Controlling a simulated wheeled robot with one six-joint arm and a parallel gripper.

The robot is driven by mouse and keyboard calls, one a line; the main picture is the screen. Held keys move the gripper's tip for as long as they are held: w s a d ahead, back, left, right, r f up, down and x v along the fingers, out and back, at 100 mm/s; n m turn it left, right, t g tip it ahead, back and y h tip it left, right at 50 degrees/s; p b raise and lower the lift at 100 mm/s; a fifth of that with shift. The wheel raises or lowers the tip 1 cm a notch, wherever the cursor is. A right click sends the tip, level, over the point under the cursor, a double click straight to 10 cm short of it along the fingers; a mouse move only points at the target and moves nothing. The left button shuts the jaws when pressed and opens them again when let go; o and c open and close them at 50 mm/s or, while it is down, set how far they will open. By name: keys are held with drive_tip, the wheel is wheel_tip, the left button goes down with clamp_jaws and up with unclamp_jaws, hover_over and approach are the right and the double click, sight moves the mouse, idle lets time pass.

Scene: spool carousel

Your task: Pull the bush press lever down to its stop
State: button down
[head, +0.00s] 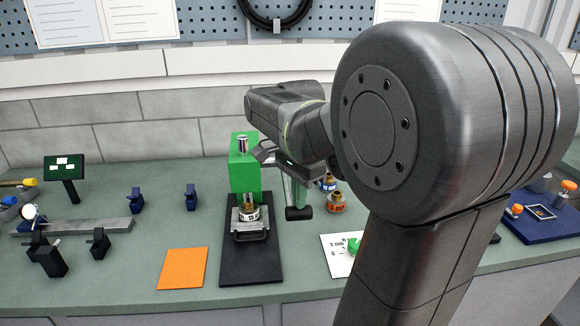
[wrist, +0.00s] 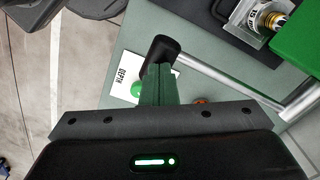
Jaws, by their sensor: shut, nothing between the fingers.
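The green bush press (head: 243,172) stands on a dark base plate (head: 250,272), with a brass bush in a clamp (head: 249,213) below its ram. Its lever ends in a black grip (head: 299,213) to the right of the press. In the wrist view the lever's grey rod (wrist: 225,80) runs from the lower right up to the black grip (wrist: 163,48). My gripper (head: 297,195) is shut and empty, its green fingers (wrist: 158,78) pointing down onto the grip's upper side. The tips look in contact or nearly so; I cannot tell which. My wrist hides most of the lever in the head view.
A white card with a green knob (head: 333,253) lies right of the base plate, and an orange sheet (head: 183,268) lies left. Brass-and-orange bushes (head: 336,203) stand behind the lever. A blue fixture (head: 545,213) is far right.

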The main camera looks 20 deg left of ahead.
drive_tip(key=shift+w+f+b, duration=0.15)
drive_tip(key=shift+f+b, duration=0.25)
drive_tip(key=shift+f, duration=0.65)
drive_tip(key=shift+a+f, duration=0.1)
drive_tip(key=shift+w+a+f+b, duration=0.15)
drive_tip(key=shift+f+b, duration=0.2)
drive_tip(key=shift+f, duration=0.3)
drive_tip(key=shift+w+d+f+b, duration=0.1)
drive_tip(key=shift+f+b, duration=0.25)
drive_tip(key=shift+f, duration=0.25)
drive_tip(key=shift+a, duration=0.1)
drive_tip(key=shift+w+a+f+b, duration=0.15)
drive_tip(key=shift+w+f+b, duration=0.15)
drive_tip(key=shift+f, duration=0.35)
drive_tip(key=shift+w+a+f+b, duration=0.15)
drive_tip(key=shift+f+b, duration=0.15)
drive_tip(key=shift+f, duration=0.45)
